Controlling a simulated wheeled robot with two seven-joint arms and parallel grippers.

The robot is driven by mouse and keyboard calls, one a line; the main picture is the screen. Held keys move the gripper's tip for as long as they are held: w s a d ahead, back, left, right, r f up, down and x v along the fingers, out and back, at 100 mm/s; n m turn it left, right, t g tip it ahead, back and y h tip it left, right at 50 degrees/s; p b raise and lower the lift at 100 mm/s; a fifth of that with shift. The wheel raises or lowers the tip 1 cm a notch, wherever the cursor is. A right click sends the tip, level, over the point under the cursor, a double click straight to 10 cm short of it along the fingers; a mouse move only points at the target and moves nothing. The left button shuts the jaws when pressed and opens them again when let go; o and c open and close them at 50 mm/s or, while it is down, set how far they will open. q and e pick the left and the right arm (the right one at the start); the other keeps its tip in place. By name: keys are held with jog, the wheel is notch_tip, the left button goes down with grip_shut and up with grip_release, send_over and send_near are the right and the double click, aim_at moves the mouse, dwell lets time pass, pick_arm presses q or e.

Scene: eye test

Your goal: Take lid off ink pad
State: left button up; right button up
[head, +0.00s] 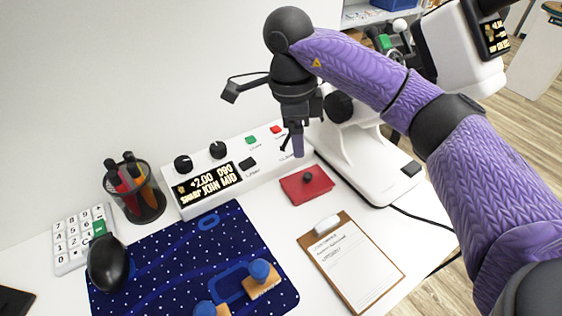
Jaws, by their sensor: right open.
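A flat red piece with a small dark knob on top (318,187) lies on the white desk right of centre; it looks like the ink pad with its lid on. I cannot make out a seam between lid and pad. My right gripper (295,150) hangs with its fingers pointing down, open and empty. In the picture it is just above and behind the red piece, in front of the white control box, and apart from the knob. Its fingers overlap in this view, so the gap is hard to see. My left gripper is out of view.
A white control box (262,172) with knobs and display stands behind. A white instrument (385,170) stands right, a clipboard (355,262) in front. A pen cup (135,193), keypad (70,243) and black mouse (106,265) are left.

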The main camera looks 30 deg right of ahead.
aim_at(308, 175)
jog(key=f+b, duration=0.2)
jog(key=f, duration=0.1)
jog(key=d+f+b, duration=0.1)
jog(key=f+b, duration=0.1)
jog(key=f, duration=0.1)
jog(key=s+d+f+b, duration=0.1)
jog(key=f+b, duration=0.1)
jog(key=f, duration=0.1)
jog(key=shift+s+f, duration=0.1)
jog(key=shift+f, duration=0.35)
jog(key=shift+r, duration=0.25)
jog(key=shift+c, duration=0.3)
jog(key=c, duration=0.5)
grip_shut()
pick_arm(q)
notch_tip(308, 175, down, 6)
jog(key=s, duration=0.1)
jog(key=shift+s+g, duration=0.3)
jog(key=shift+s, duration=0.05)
